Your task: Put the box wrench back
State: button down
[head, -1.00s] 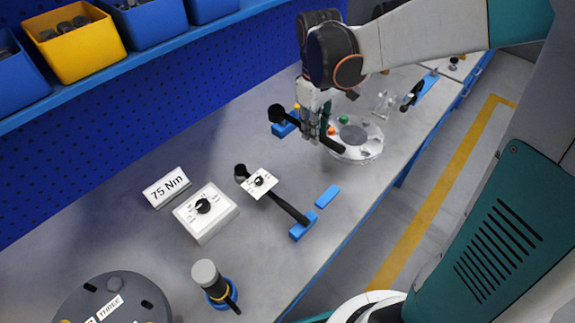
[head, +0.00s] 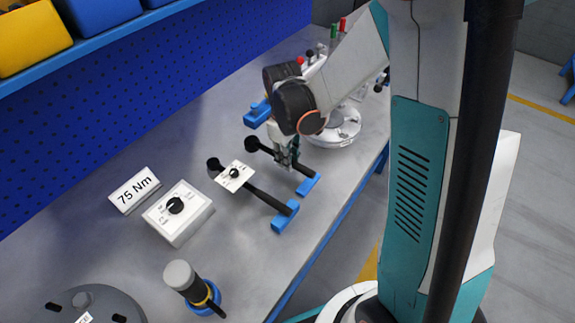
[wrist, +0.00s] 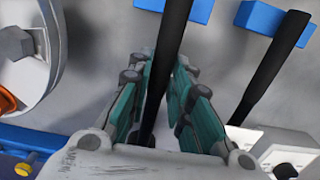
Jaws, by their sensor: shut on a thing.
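My gripper (head: 286,158) is shut on the box wrench (head: 265,150), a black bar with a round head at its left end. In the wrist view the wrench handle (wrist: 172,50) runs between the fingers (wrist: 160,100). The handle's far end lies over a small blue holder (head: 308,184), which also shows in the wrist view (wrist: 200,10). I cannot tell whether the handle touches it.
Beside it, a second black wrench (head: 265,198) with a white dial plate (head: 234,175) rests on another blue holder (head: 285,217). A white control box (head: 178,213) and a 75 Nm sign (head: 134,190) stand left. A white round flanged part (head: 335,135) sits behind my gripper.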

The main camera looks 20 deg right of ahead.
jog(key=shift+f+b, duration=0.35)
jog(key=shift+f, duration=1.15)
jog(key=c, duration=1.5)
grip_release()
jog(key=shift+o, duration=0.2)
notch_tip(320, 180, up, 13)
jog(key=p, duration=0.5)
jog(key=s+r+m+t, duration=0.6)
jog(key=s+r, duration=0.6)
jog(key=s, duration=0.2)
jog(key=shift+s+r+m+t, duration=0.2)
jog(key=shift+r+m+t, duration=0.15)
jog(key=shift+t, duration=0.45)
